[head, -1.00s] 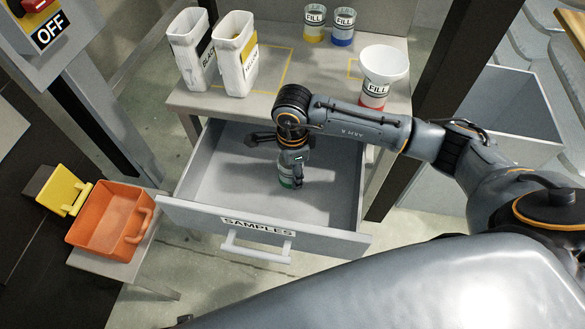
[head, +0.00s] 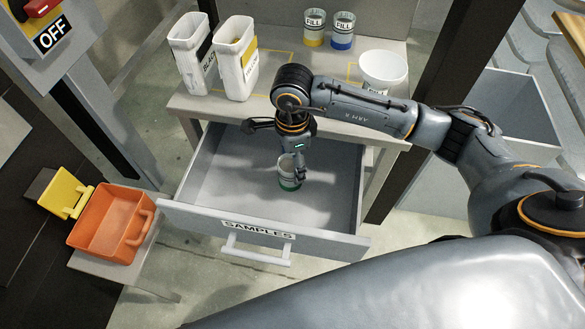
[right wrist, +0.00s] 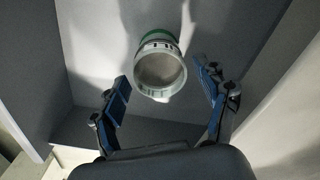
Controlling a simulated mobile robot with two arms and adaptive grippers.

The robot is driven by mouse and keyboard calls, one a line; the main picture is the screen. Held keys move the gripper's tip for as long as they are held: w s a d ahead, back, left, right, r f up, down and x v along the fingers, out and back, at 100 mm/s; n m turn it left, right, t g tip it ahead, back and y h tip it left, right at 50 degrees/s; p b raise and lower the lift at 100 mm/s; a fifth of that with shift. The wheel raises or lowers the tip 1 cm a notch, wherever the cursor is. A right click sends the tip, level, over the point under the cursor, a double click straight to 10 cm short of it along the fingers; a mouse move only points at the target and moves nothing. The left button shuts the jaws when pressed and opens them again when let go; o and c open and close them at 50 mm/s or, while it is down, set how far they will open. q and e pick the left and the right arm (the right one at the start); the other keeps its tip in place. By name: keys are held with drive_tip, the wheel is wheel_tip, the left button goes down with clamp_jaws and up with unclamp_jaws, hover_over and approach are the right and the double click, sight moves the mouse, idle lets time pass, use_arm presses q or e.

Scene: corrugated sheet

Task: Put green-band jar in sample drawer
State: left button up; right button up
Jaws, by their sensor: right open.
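The green-band jar (head: 288,184) stands upright on the floor of the open sample drawer (head: 215,190), whose front is labelled SAMPLES. In the right wrist view the jar (right wrist: 160,72) shows its open pale rim with the green band beyond it. My right gripper (head: 297,165) is over the drawer, just above and beside the jar. Its two blue-padded fingers are spread wide on either side of the jar with clear gaps, so it is open and empty. My left gripper is not in view.
Above the drawer, the worktop (head: 300,80) holds black-label (head: 190,55) and yellow-label (head: 237,60) bins, yellow-band (head: 314,28) and blue-band (head: 343,30) FILL jars, and a larger white FILL cup (head: 382,70). An orange bin (head: 108,222) stands left. The drawer floor around the jar is free.

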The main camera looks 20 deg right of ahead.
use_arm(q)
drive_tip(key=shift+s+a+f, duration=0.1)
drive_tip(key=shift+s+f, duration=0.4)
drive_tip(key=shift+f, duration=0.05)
use_arm(e)
wheel_tip(320, 180, up, 7)
drive_tip(key=shift+f, duration=0.2)
